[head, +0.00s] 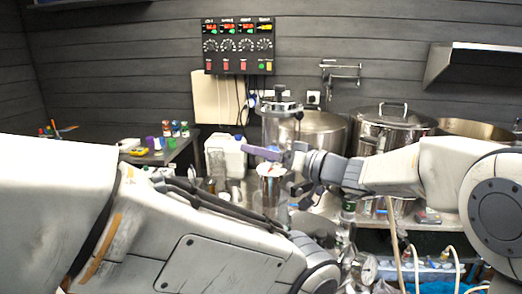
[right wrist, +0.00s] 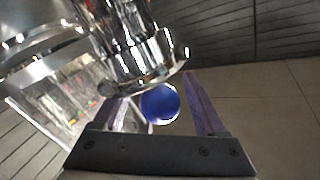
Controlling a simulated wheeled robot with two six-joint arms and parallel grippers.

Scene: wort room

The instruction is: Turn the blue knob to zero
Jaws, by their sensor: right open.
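A round blue knob (right wrist: 160,103) shows in the right wrist view, on the underside of a shiny metal fitting (right wrist: 140,50). My right gripper (right wrist: 152,96) is open, with its two purple fingers on either side of the knob. I cannot tell whether either finger touches it. In the head view, the right gripper (head: 262,153) reaches in from the right, beside a clear cylinder with a metal top (head: 280,122). I cannot make out the blue knob or its zero mark in the head view. My left arm crosses the lower left, and its fingers do not show.
A control box with several dials (head: 238,46) hangs on the wall. Steel pots (head: 393,130) stand on the bench at the right. A white jug (head: 226,155) and a metal pitcher (head: 271,185) stand near the right gripper. A side table at the left holds small bottles (head: 176,129).

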